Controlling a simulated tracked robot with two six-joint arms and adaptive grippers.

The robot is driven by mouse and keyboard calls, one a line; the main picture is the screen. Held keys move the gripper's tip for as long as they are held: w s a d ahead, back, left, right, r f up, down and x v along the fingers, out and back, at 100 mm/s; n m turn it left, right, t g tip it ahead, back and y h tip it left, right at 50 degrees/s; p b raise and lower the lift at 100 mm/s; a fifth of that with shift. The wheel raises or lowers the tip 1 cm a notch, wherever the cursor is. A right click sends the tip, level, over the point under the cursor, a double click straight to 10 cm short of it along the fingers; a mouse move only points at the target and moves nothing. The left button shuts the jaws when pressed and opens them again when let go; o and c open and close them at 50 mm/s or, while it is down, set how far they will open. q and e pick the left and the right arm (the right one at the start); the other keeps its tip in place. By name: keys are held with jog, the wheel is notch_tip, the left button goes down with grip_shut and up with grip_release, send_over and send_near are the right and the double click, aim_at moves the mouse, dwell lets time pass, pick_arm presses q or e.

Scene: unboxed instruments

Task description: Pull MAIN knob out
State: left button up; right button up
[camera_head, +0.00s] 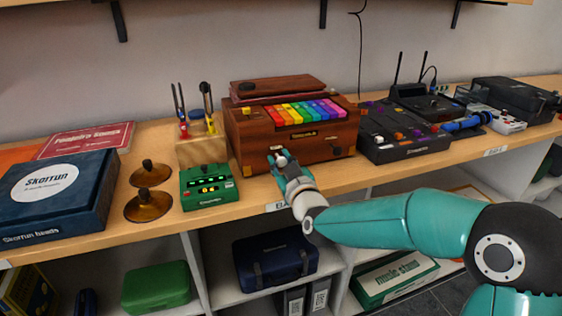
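The brown wooden instrument (240,138) with rainbow-coloured keys (306,110) stands in the middle of the shelf top. Small yellowish knobs show low on its front, one at the left (247,170) and one at the right (336,150). I cannot read a MAIN label on any of them. My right gripper (281,158) is at the lower front of the instrument, between these two knobs. Its fingers hide the part of the front behind them. A small pale shape shows at the fingertips, and I cannot tell if they grip it. My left gripper is out of view.
A green device (208,187) with lit displays stands left of the instrument, near the front edge. Cymbals (148,206) and a dark blue box (60,198) lie further left. A black console (403,139) stands close on the right. Bare wood runs along the front edge.

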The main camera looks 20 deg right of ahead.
grip_shut()
jog(key=shift+s+f+b, duration=0.1)
jog(key=shift+s+b, duration=0.25)
jog(key=shift+b, duration=0.1)
jog(key=shift+s+d+b, duration=0.1)
jog(key=shift+s+b, duration=0.45)
jog(key=shift+s, duration=0.25)
jog(key=o, duration=1)
grip_release()
jog(key=shift+c, duration=0.2)
jog(key=shift+s, duration=0.1)
jog(key=s, duration=1.2)
jog(key=shift+d, duration=0.2)
